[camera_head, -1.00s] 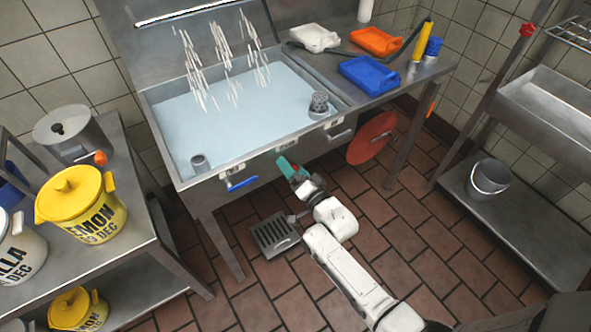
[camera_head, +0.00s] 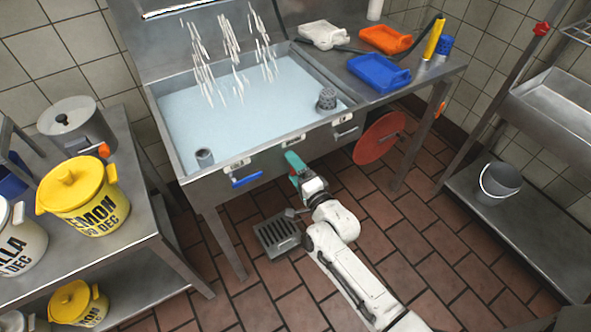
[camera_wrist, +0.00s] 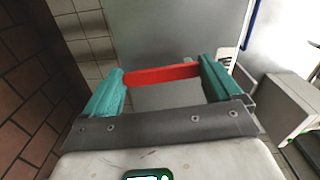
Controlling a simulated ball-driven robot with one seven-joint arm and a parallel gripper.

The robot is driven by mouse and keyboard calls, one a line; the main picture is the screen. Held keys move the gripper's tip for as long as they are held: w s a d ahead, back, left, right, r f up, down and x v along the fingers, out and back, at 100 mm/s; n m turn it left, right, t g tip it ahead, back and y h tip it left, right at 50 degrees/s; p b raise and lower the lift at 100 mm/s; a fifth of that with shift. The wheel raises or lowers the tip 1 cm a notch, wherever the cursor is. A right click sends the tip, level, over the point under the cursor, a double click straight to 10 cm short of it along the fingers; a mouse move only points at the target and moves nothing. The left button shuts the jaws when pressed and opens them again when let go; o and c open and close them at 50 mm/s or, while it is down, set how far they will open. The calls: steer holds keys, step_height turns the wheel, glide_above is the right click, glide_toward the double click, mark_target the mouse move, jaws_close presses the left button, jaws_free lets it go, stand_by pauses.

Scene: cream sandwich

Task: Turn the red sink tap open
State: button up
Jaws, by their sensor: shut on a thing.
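The red tap lever (camera_wrist: 162,74) shows in the wrist view as a flat red bar running between the fingertips, in front of a grey metal face. My gripper (camera_wrist: 165,71) has teal fingers, one at each end of the bar, and is shut on it. In the head view my gripper (camera_head: 294,162) is at the front of the sink (camera_head: 215,182), below its rim and right of a blue lever (camera_head: 247,181). The red lever is mostly hidden there by the fingers.
A round red disc (camera_head: 378,140) stands right of my gripper under the worktop. A floor drain (camera_head: 277,238) lies below. A shelf with a yellow tub (camera_head: 82,197) is at left, and a rack with a bucket (camera_head: 499,182) at right. The tiled floor between is clear.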

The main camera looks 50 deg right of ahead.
steer(key=shift+f, duration=0.1)
steer(key=o, duration=1.2)
steer(key=v, duration=1.1)
